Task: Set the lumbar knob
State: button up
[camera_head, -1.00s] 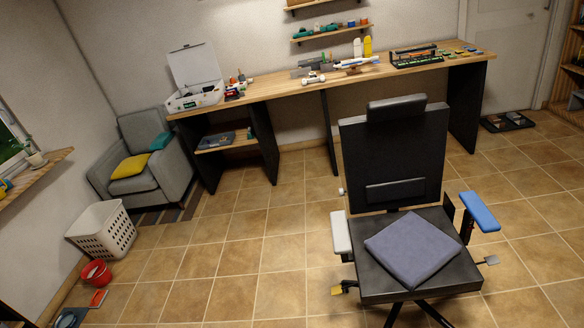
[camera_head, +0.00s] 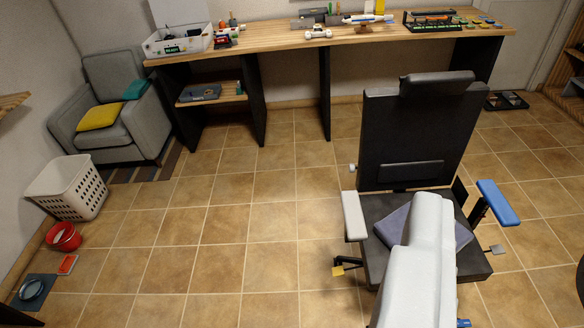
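The black office chair's backrest (camera_head: 413,135) stands at the right of the view, with a headrest (camera_head: 437,83) on top and a lumbar pad (camera_head: 411,171) low on its front. A small pale knob (camera_head: 353,168) sticks out from the backrest's left edge, level with the pad. Its setting is too small to read. A white link of my arm (camera_head: 420,265) reaches up over the seat and hides part of the grey-blue cushion (camera_head: 391,228). My gripper does not show.
The chair has a white armrest (camera_head: 354,215) at left, a blue armrest (camera_head: 498,202) at right, and a yellow-tipped lever (camera_head: 338,270) under the seat. A workbench (camera_head: 280,45) runs along the back. Tiled floor left of the chair is clear, up to the white basket (camera_head: 69,188).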

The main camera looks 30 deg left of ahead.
aim_at(352, 167)
jog(key=u, duration=2.1)
jog(key=i, duration=2.8)
jog(key=z, duration=2.35)
